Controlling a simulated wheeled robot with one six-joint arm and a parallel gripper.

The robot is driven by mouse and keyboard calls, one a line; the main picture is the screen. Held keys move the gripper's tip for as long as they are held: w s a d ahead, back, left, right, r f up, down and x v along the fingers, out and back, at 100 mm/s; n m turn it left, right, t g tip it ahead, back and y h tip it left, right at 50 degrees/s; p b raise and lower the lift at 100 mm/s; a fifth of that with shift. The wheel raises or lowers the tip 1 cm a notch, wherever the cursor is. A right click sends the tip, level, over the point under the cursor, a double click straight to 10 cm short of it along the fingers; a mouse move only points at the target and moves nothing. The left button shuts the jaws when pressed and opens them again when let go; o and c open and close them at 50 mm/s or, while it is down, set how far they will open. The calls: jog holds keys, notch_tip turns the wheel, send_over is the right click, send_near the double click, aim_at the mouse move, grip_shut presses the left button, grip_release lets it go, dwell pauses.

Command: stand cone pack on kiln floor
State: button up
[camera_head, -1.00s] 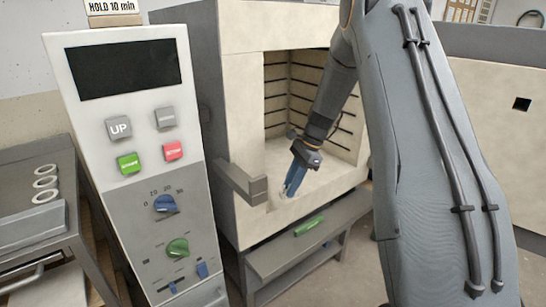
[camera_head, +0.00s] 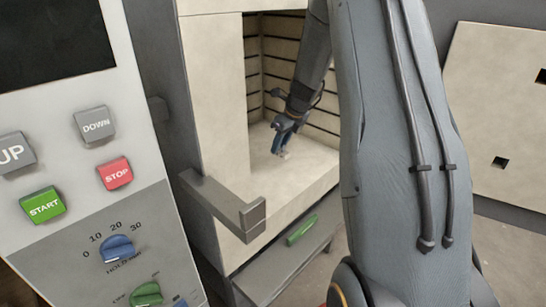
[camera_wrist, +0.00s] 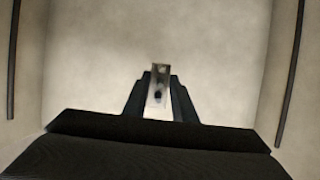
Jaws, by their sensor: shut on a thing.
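The cone pack (camera_wrist: 158,84) is a small pale piece with dark marks, seen in the wrist view between the two dark fingers. My gripper (camera_wrist: 158,100) is shut on it. In the head view my gripper (camera_head: 281,146) points down inside the kiln chamber, low over the pale kiln floor (camera_head: 312,162). A small light bit of the cone pack shows at the fingertips there. The kiln floor fills the wrist view (camera_wrist: 90,60) beyond the fingers. I cannot tell whether the cone pack touches the floor.
The kiln's side walls (camera_head: 276,65) carry dark grooves and stand close around my arm. A grey bracket (camera_head: 225,205) juts out at the front left of the opening. A control panel (camera_head: 70,170) with buttons stands at the left. The visible kiln floor is bare around the gripper.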

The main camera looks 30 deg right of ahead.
aim_at(280, 157)
jog(key=shift+a+f, duration=0.1)
jog(key=shift+f, duration=2.75)
jog(key=o, duration=1.1)
jog(key=shift+f, duration=0.15)
jog(key=shift+r, duration=0.35)
jog(key=v, duration=1.1)
jog(key=shift+s+r+b, duration=0.2)
jog(key=shift+r+b, duration=0.1)
